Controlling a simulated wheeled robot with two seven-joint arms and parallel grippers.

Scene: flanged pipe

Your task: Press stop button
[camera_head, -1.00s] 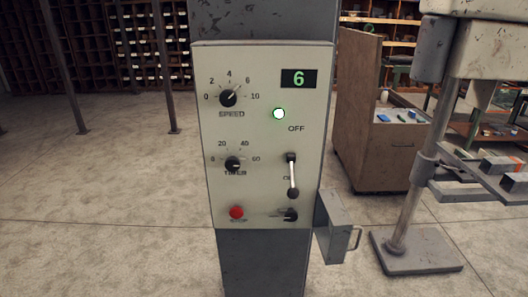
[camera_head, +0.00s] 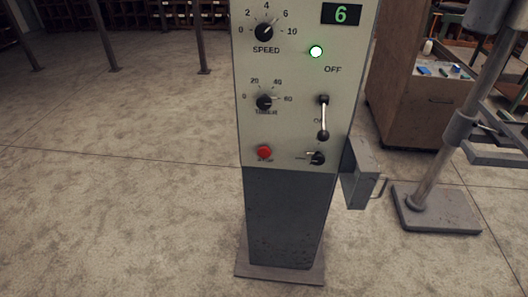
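The red stop button (camera_head: 264,152) is at the lower left of the control panel (camera_head: 290,130), with a small dark label under it that is hard to read. The panel is pale and stands on a dark grey column (camera_head: 285,215). Above the button are the speed knob (camera_head: 264,32) and a second dial knob (camera_head: 264,102). A lever switch (camera_head: 323,118) points down below the word OFF. Neither of my grippers is in view.
A small black knob (camera_head: 317,158) sits right of the button. A grey box with a handle (camera_head: 361,175) is on the column's right side. A machine stand (camera_head: 436,208) and a brown cabinet (camera_head: 412,90) are at right.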

